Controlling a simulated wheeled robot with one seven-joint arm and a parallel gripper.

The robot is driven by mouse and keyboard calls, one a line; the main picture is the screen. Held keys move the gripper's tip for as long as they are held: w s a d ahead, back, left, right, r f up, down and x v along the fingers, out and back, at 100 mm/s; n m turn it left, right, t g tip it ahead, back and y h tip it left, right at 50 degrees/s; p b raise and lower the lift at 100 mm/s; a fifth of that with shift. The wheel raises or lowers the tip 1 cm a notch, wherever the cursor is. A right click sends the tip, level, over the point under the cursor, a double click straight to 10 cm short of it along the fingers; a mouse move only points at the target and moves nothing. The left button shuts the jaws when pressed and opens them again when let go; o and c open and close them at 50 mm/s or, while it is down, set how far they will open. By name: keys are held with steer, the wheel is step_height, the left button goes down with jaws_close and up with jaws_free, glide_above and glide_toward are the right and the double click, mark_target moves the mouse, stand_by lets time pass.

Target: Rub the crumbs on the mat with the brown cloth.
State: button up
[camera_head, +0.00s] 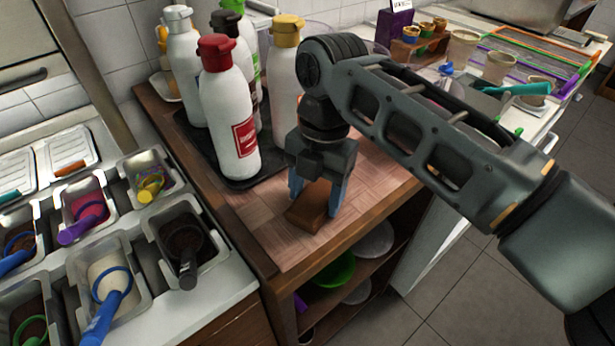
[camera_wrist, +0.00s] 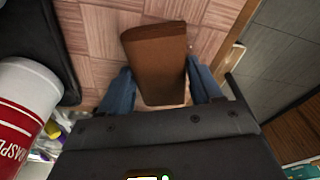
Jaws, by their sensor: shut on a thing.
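My gripper (camera_head: 317,199) points down over the wooden table top, its blue fingers on either side of a brown block-like piece, the brown cloth (camera_head: 307,211). The gripper is shut on it. In the wrist view the cloth (camera_wrist: 157,55) sits between the two fingers (camera_wrist: 158,92), low over or on the checked, wood-toned mat (camera_wrist: 98,30). I cannot tell whether it touches the mat. The mat also shows in the head view (camera_head: 262,222), around and in front of the gripper. I cannot make out any crumbs on it; the cloth and gripper hide part of it.
A black tray (camera_head: 243,181) with several bottles, including a red-capped one (camera_head: 229,120), stands just left of my gripper. Topping tubs with scoops (camera_head: 185,240) fill the counter at left. The table's right edge is close by, with shelves holding a green bowl (camera_head: 333,271) below.

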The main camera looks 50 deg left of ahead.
mark_target(281, 193)
steer(key=shift+s+d+f+p, duration=0.1)
steer(key=shift+d+p, duration=0.45)
steer(key=shift+d, duration=0.5)
steer(key=shift+s+d+p, duration=0.1)
steer(key=shift+d+p, duration=0.45)
steer(key=shift+d, duration=0.5)
steer(key=shift+s+a+r+p, duration=0.1)
steer(key=shift+s+r+p, duration=0.1)
steer(key=shift+s+p, duration=0.65)
steer(key=shift+s+a+f+b, duration=0.1)
steer(key=shift+a+b, duration=0.3)
steer(key=shift+a, duration=0.25)
steer(key=shift+s+a+f+b, duration=0.1)
steer(key=shift+a+b, duration=0.3)
steer(key=shift+a, duration=0.25)
steer(key=shift+w+a+r+b, duration=0.15)
steer(key=shift+a+b, duration=0.3)
steer(key=shift+a, duration=0.7)
steer(key=shift+w+a+r+b, duration=0.15)
steer(key=shift+a+b, duration=0.3)
steer(key=shift+a, duration=0.65)
steer(key=shift+w+a+f+b, duration=0.1)
steer(key=shift+a+f+b, duration=0.1)
steer(key=shift+a+b, duration=0.5)
steer(key=shift+a+f+b, duration=0.15)
steer(key=shift+a+b, duration=0.25)
steer(key=shift+a, duration=0.45)
steer(key=shift+a+r, duration=0.2)
steer(key=shift+c, duration=0.6)
